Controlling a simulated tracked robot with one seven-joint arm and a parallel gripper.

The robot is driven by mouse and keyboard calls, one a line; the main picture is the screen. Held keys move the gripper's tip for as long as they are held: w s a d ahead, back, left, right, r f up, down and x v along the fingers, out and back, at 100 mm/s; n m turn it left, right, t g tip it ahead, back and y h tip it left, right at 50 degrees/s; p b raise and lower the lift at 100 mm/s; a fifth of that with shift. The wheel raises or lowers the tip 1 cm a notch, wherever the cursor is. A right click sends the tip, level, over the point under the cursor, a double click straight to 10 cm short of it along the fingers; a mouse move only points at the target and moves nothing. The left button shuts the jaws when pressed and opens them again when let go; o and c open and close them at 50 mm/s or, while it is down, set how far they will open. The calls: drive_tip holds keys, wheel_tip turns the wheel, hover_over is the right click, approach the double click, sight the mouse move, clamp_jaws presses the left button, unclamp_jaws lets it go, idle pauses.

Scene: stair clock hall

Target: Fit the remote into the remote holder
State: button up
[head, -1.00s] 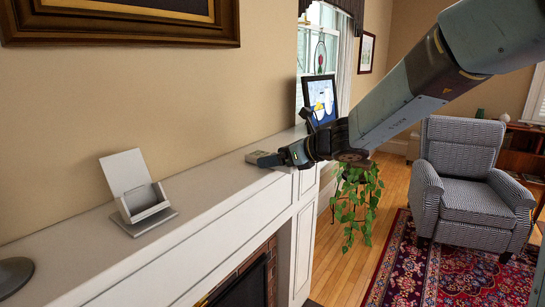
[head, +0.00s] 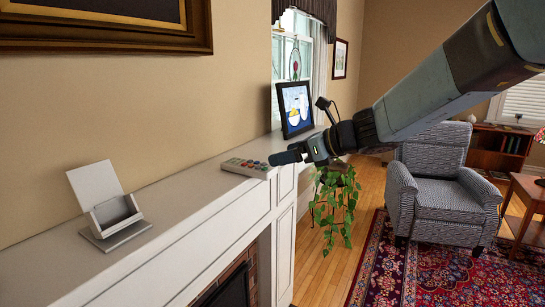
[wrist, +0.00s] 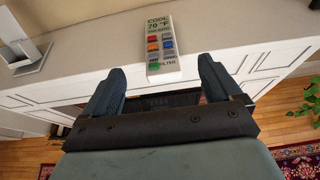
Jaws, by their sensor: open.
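The remote (head: 247,167) is a pale slab with coloured buttons lying flat on the white mantel shelf. In the wrist view the remote (wrist: 161,45) lies beyond the open fingers, between their lines, with its near end close to the shelf edge. The remote holder (head: 113,215) is a pale box with an open pocket and a tilted back plate, standing at the left on the mantel. Part of the holder (wrist: 20,52) shows at the wrist view's left edge. My gripper (head: 285,157) is open and empty, just right of the remote; in the wrist view its fingers (wrist: 160,88) are spread apart.
The mantel shelf (head: 185,200) is bare between holder and remote. A framed picture (head: 295,107) stands at its far end. A hanging plant (head: 335,205) is below, an armchair (head: 443,185) to the right. The wall rises behind the shelf.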

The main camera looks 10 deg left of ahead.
drive_tip(key=s+d+f+n+h, duration=0.2)
drive_tip(key=s+d+n+h, duration=0.4)
drive_tip(key=s+d+n, duration=0.4)
drive_tip(key=s+d+f+n+h, duration=0.2)
drive_tip(key=s+d+n+h, duration=0.4)
drive_tip(key=s+d+n, duration=0.5)
drive_tip(key=d+n, duration=0.1)
drive_tip(key=d, duration=0.5)
drive_tip(key=shift+s+d+n, duration=0.2)
drive_tip(key=shift+d+n, duration=0.1)
drive_tip(key=shift+d, duration=0.1)
